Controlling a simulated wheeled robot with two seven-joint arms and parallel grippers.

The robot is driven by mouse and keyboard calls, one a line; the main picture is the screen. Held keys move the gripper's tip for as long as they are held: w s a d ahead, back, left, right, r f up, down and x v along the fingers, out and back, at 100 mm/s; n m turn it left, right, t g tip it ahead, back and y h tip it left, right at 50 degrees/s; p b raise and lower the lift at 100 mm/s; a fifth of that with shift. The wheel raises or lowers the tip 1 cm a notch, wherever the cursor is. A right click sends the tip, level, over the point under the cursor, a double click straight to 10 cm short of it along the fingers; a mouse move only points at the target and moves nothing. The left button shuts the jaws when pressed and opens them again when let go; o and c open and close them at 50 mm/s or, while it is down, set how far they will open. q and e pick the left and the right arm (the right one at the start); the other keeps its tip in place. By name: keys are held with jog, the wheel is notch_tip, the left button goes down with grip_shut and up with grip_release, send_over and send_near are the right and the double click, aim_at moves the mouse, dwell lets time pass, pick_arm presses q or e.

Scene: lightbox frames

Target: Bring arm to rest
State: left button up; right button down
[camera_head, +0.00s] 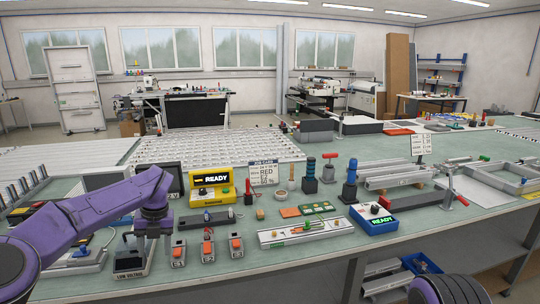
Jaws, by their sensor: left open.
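My left arm (90,217) is purple and reaches in from the left over the green workbench. Its gripper (136,241) points down at the left front, just above or at a grey box labelled "LOW VOLTAGE" (131,273). The gripper is open; the fingertips are small and partly lost against the box, and I cannot tell if they touch it. A purple part of my right arm (448,291) shows at the bottom right edge; its gripper is out of view.
Several orange-buttoned switches (208,251) stand right of the left gripper. A yellow "READY" unit (211,186) is behind it. The front-right bench strip (440,240) is clear.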

pick_arm(q)
jog(key=s+f+m+t+y, duration=0.35)
jog(key=s+f+m, duration=0.45)
jog(key=f, duration=0.4)
jog(key=s+f+m+t+y, duration=0.2)
jog(key=s+f+m+y, duration=0.3)
jog(key=f+m, duration=0.65)
jog(key=s+f+m+h, duration=0.2)
jog(key=s+m, duration=0.2)
jog(key=s, duration=0.5)
jog(key=s+d+f+m+g+h, duration=0.1)
jog(key=s+f+m+h, duration=0.2)
jog(key=s, duration=0.7)
jog(key=s+f+m+h, duration=0.2)
jog(key=s+m, duration=0.5)
jog(key=s, duration=0.3)
jog(key=shift+s+d+f+g, duration=0.25)
jog(key=shift+d+f+g, duration=0.05)
jog(key=shift+f+g, duration=0.1)
